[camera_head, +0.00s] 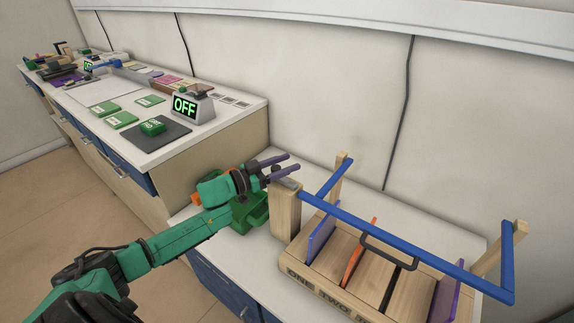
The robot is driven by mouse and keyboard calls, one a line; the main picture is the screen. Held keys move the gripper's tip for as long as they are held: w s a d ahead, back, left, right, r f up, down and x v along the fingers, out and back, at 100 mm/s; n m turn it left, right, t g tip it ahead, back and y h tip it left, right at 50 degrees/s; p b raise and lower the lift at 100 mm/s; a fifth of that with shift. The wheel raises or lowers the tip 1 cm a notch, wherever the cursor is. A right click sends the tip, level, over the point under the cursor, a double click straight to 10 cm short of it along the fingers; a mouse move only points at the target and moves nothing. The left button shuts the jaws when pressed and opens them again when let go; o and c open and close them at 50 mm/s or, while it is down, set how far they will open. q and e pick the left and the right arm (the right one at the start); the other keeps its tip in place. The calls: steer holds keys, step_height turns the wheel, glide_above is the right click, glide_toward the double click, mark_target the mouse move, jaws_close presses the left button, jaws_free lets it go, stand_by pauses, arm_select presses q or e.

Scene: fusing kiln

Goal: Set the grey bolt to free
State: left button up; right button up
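A wooden post (285,212) stands at the left end of a wooden rack on the near counter. A small grey piece (287,184) lies on top of the post; it may be the grey bolt, but its setting cannot be read. My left gripper (293,162) is just behind and above the post top. Its two purple fingers are apart and point right, with a small dark knob showing between them. I cannot tell whether they touch anything. My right gripper is out of view.
A green bin (250,213) sits below my gripper. The higher counter holds an OFF display (186,107) and green blocks (151,127).

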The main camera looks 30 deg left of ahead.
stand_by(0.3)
arm_select(q)
steer(key=shift+s+a+f, duration=0.1)
steer(key=shift+s+a, duration=0.05)
steer(key=shift+s, duration=0.1)
steer(key=p+v, duration=0.2)
steer(key=v, duration=1.2)
